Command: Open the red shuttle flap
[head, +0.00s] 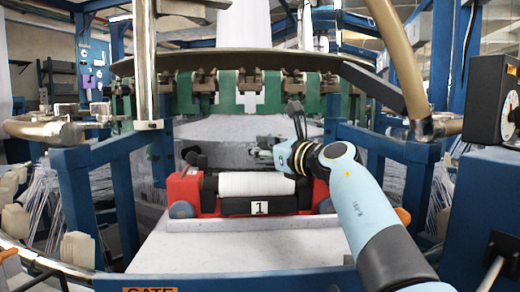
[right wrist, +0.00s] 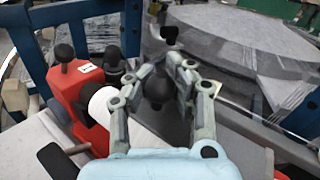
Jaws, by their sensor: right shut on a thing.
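The red shuttle (head: 184,192) sits on the pale track in the head view, with a white bobbin (head: 250,185) across it and a "1" label on its front. My right gripper (head: 264,151) is just behind and above the bobbin. In the right wrist view the red shuttle (right wrist: 64,88) and bobbin (right wrist: 98,104) are at the left. There the right gripper's fingers (right wrist: 165,78) are closed around a dark rounded knob (right wrist: 158,89) above a dark grey panel. I cannot tell clearly whether this panel is the flap. My left gripper is not in view.
Blue frame posts stand left (head: 76,205) and right of the shuttle. A pale flat track (head: 235,250) lies clear in front. The loom ring (head: 235,62) with green parts is behind. A black dial box (head: 492,100) is at the right. White threads hang at both sides.

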